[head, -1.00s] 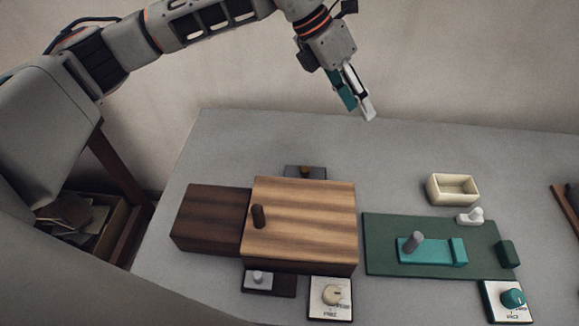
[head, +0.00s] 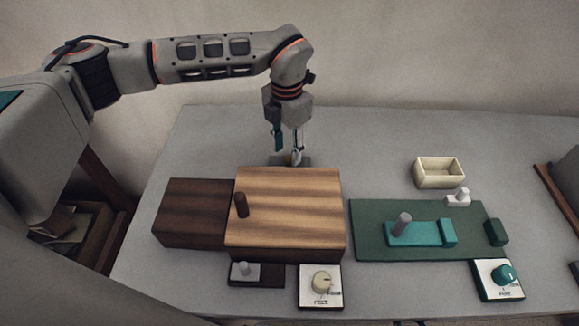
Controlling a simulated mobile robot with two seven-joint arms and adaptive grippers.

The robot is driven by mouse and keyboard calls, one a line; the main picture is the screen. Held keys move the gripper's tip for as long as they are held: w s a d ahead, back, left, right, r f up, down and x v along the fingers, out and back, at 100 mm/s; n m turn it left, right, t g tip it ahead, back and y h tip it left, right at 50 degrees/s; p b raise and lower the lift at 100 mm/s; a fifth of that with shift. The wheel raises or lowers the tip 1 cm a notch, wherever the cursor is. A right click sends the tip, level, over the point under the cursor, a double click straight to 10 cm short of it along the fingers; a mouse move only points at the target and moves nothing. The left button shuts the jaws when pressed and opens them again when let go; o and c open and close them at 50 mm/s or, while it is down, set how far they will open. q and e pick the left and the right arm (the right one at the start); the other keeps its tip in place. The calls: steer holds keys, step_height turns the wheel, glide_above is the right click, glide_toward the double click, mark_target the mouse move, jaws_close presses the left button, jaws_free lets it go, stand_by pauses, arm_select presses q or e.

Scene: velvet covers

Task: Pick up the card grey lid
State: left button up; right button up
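A small dark grey plate (head: 306,161) lies on the table behind the striped wooden box; it may be the card grey lid. The box hides its front part, and my gripper hides its middle, where a short brown knob stood in view earlier. My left gripper (head: 287,154) points down right over this plate, with one teal and one white finger. The fingers are apart with a gap between them. I cannot tell whether the knob is between them or whether they touch it. My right gripper is not in view.
The striped wooden box (head: 290,205) with a brown knob stands just in front, beside a dark wooden block (head: 188,212). The back table is clear.

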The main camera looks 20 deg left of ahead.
mark_target(289, 158)
arm_select(q)
steer(key=f, duration=0.3)
steer(key=shift+d+f, duration=0.2)
steer(key=shift+f, duration=0.1)
jaws_close()
steer(key=shift+r, duration=0.15)
